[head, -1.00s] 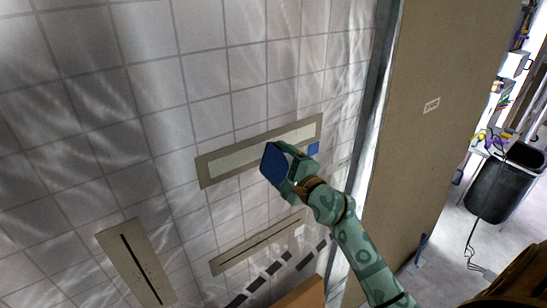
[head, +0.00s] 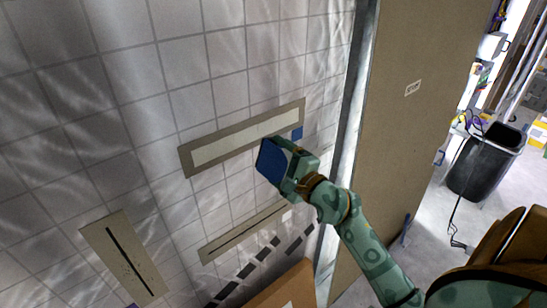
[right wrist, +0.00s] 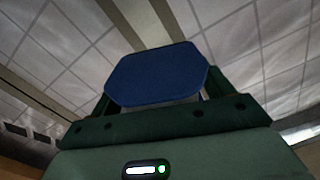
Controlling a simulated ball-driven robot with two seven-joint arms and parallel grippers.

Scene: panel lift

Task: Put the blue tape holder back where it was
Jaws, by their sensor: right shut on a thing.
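The blue tape holder (head: 273,163) is a flat dark blue piece with cut corners. My right gripper (head: 284,168) is shut on it and holds it in front of the tiled wall, just below the right part of the upper beige framed strip (head: 188,160). In the right wrist view the blue tape holder (right wrist: 158,75) sits between the two fingers, with the wall behind it. I cannot tell whether it touches the wall. A small blue patch (head: 297,133) shows on the wall at the strip's right end. My left gripper is not in view.
A lower beige strip with a dark slot (head: 243,232) and a tilted slotted panel (head: 124,258) are on the wall. A brown board (head: 400,120) stands to the right. A black bin (head: 485,165) is on the floor beyond. A cardboard-coloured box (head: 285,290) is below.

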